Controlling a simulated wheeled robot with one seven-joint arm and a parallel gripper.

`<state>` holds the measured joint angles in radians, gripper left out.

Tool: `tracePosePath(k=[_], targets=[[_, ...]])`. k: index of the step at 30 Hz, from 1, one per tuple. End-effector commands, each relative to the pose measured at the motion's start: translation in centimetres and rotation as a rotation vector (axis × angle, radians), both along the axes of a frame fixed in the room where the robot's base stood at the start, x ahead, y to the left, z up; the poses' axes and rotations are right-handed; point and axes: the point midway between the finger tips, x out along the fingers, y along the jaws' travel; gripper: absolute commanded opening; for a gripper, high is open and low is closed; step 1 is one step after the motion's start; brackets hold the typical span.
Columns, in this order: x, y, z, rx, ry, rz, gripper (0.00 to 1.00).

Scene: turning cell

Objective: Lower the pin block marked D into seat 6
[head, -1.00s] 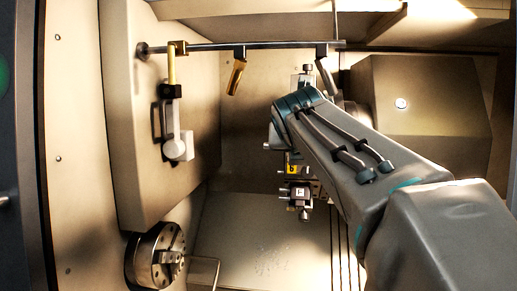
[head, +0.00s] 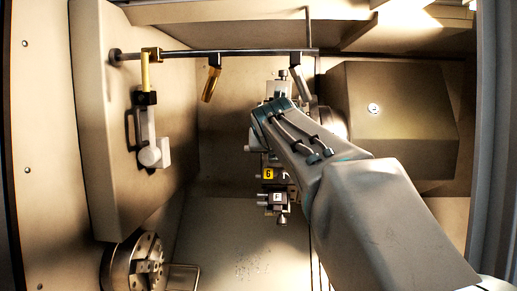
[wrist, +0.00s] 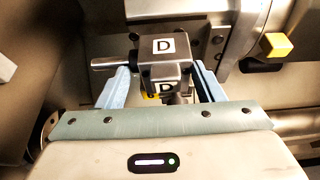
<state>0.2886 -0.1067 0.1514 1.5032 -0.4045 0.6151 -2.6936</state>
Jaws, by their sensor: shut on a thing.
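The pin block marked D (wrist: 165,47) is a dark grey block with white D labels on two faces and a pin out to the left in the wrist view. My gripper (wrist: 165,80) is shut on it, one pale blue finger at each side. A bit of yellow (wrist: 151,97) shows under the block, mostly hidden. In the head view, the yellow plate marked 6 (head: 268,174) is on the turret, just below my arm's end. My arm hides my gripper's fingers and block D there. I cannot tell whether the block touches its seat.
A block marked F (head: 278,197) sits below the 6 plate. A chuck (head: 138,266) is at lower left. A rail (head: 220,53) with hanging nozzles (head: 211,84) crosses above. A probe arm (head: 152,153) hangs at left; a big housing (head: 390,118) stands right.

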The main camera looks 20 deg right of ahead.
Motion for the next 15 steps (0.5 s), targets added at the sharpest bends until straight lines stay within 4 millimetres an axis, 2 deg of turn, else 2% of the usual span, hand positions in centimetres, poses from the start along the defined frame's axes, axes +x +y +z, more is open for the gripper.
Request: tracePosePath(k=[10, 15], targets=[[1.9, -0.8, 0.3, -0.003, -0.008, 0.001, 0.0], [2.0, -0.8, -0.7, -0.004, -0.008, 0.002, 0.0]])
